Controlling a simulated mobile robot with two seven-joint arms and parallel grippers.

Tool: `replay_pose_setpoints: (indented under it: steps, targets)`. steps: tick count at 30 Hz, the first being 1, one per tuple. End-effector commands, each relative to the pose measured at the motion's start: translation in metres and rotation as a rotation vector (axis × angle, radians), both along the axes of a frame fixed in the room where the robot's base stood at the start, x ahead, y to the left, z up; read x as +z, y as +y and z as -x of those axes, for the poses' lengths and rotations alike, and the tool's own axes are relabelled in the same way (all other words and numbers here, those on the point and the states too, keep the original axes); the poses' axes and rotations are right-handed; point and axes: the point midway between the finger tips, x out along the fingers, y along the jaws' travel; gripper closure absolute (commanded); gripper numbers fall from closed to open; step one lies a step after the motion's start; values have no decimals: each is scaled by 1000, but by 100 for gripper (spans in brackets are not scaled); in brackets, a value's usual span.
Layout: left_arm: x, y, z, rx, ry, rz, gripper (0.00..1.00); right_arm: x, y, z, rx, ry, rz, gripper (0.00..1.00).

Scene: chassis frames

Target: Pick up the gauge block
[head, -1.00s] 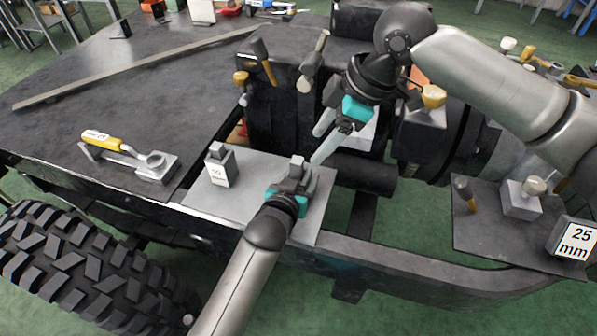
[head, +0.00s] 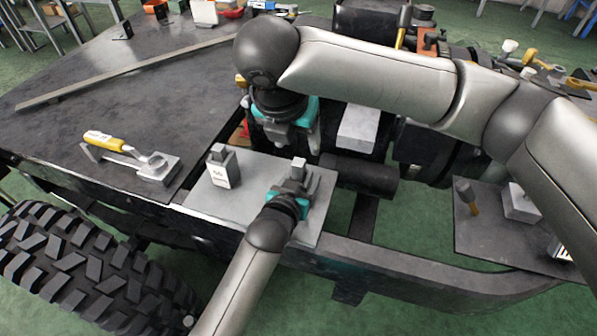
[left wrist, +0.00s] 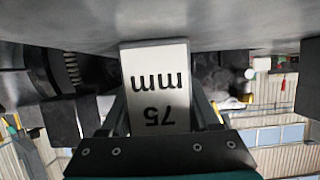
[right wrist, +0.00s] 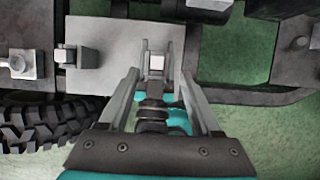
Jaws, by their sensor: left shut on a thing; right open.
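A gauge block marked 75 mm (left wrist: 157,75) is between the fingers of my left gripper (head: 292,188), which is shut on it. Its pale top (head: 298,165) shows above the fingers, over the light grey plate (head: 235,200). Whether it touches the plate I cannot tell. My right gripper (head: 292,142) is open and empty, just behind and above the held block. In the right wrist view its fingers (right wrist: 155,48) point toward the block's top (right wrist: 156,62). A second gauge block (head: 223,166) stands upright on the plate to the left; its label is too small to read.
A tyre (head: 80,275) is at the lower left. A dark tray (head: 490,235) at right is partly hidden by my right arm. The plate's middle is clear.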

Motion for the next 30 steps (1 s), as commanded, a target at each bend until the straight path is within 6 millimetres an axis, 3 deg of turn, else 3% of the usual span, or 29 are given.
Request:
replay_pose_setpoints:
  steps: [3,11,19,29,30]
  targets:
    - [0,0,0,0,1,0,100,-20,-3,-7,-3,2,0,35]
    - [0,0,0,0,1,0,100,-40,-4,-14,-3,2,-2,35]
    - [0,0,0,0,1,0,100,-77,-4,-23,-4,3,-2,35]
    - [0,0,0,0,1,0,100,-85,-4,-27,-2,1,-3,35]
    - [0,0,0,0,1,0,100,-85,-4,-27,-2,1,-3,38]
